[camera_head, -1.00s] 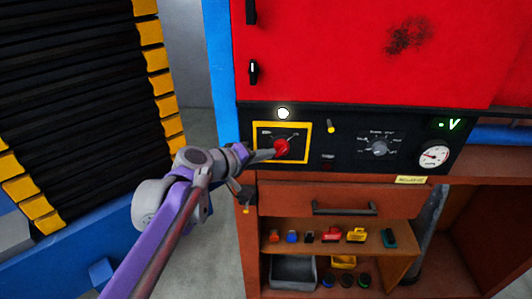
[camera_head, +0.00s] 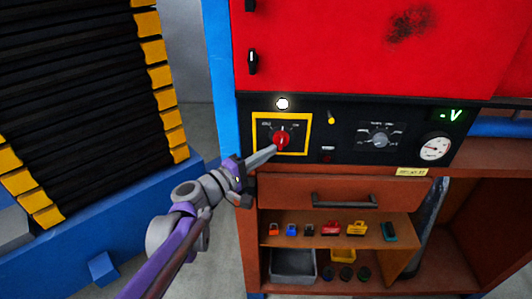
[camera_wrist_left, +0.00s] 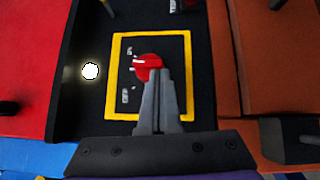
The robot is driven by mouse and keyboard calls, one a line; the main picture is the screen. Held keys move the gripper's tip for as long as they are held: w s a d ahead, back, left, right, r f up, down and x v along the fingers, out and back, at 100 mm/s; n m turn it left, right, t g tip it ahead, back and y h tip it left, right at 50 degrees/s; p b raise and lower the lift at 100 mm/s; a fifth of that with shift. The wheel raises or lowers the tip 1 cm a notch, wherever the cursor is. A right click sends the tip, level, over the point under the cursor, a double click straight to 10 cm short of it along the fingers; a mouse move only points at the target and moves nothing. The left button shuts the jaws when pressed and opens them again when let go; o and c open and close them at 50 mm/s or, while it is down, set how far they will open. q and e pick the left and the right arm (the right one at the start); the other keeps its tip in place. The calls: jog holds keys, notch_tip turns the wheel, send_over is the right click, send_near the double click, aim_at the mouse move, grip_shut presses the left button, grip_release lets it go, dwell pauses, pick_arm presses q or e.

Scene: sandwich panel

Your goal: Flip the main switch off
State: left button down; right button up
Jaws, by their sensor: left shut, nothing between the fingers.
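The main switch (camera_head: 282,140) is a red rotary knob inside a yellow square frame on the black control panel. In the head view its handle stands roughly upright. It also shows in the left wrist view (camera_wrist_left: 147,66), partly hidden behind my fingertips. My left gripper (camera_head: 272,151) is shut and empty, with its fingertips at the lower left of the knob. In the left wrist view the closed fingers (camera_wrist_left: 158,74) overlap the knob's edge; I cannot tell whether they touch it. My right gripper is not in view.
A lit white lamp (camera_head: 283,104) sits above the yellow frame. A grey selector knob (camera_head: 380,139), a round gauge (camera_head: 434,148) and a small yellow lever (camera_head: 331,117) are to the right. A drawer handle (camera_head: 343,199) and a shelf (camera_head: 310,243) with small coloured items are below.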

pick_arm(q)
jog(key=shift+d+f+n+t+h+b, duration=0.45)
jog(key=shift+n+t, duration=0.25)
jog(key=shift+n, duration=0.3)
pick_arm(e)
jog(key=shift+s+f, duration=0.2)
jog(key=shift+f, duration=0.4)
pick_arm(q)
jog(key=shift+d+f, duration=0.3)
jog(key=s+a+f+b, duration=0.2)
jog(key=s+a+f, duration=0.3)
jog(key=s+a, duration=0.2)
jog(key=shift+a+f, duration=0.3)
jog(key=shift+a, duration=0.95)
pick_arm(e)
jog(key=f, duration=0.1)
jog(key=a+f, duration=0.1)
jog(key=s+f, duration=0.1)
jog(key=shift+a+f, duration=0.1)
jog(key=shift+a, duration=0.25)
